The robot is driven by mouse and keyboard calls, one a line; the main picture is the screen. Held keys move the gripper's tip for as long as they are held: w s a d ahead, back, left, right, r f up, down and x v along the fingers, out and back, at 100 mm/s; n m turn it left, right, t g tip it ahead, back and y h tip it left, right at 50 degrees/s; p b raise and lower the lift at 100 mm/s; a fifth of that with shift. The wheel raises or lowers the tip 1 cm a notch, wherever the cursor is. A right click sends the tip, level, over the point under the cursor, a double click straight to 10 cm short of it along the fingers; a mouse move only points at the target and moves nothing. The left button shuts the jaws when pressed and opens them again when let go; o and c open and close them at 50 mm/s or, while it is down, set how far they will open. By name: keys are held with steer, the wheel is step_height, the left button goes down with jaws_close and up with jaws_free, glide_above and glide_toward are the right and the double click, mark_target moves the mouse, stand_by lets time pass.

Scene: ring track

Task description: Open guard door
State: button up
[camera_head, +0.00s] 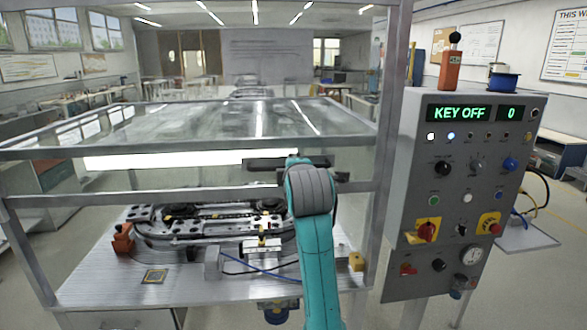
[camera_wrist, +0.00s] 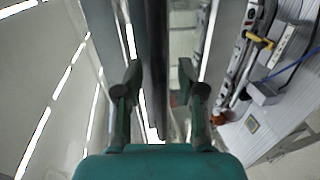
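The guard door (camera_head: 150,198) is a clear panel in a grey metal frame on the front of the enclosure. I cannot tell how far it is open. A dark bar, seemingly its handle (camera_head: 262,162), runs across the front near the upper rail. My teal arm covers part of it. In the wrist view the dark bar (camera_wrist: 155,60) runs between the two fingers of my gripper (camera_wrist: 158,85). The fingers are apart, with gaps beside the bar. In the head view my gripper is mostly hidden behind my wrist.
A control panel (camera_head: 465,190) stands to the right, reading "KEY OFF" and "0". A ring track (camera_head: 200,213) lies on the table (camera_head: 100,285) inside the enclosure. A metal post (camera_head: 385,150) rises between my arm and the panel. A light tube (camera_head: 190,159) runs inside.

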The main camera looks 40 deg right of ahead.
steer(key=v, duration=1.2)
stand_by(0.3)
steer(key=s+a+f+m+t+y, duration=0.15)
steer(key=a+f, duration=0.25)
steer(key=f, duration=0.8)
steer(key=s+a+f+y, duration=0.15)
steer(key=a+f, duration=0.25)
steer(key=f, duration=0.8)
steer(key=s+a+f+m+y, duration=0.3)
steer(key=s+a+f, duration=0.4)
steer(key=s+f, duration=0.45)
steer(key=s+a+f+m+y, duration=0.1)
steer(key=s+a+m, duration=0.2)
steer(key=s, duration=0.9)
steer(key=s+a+f+m+y, duration=0.1)
steer(key=s+a+f+m, duration=0.1)
steer(key=s, duration=1.1)
steer(key=shift+s+a+m+y, duration=0.25)
steer(key=shift+a+m+y, duration=0.15)
steer(key=shift+m, duration=0.45)
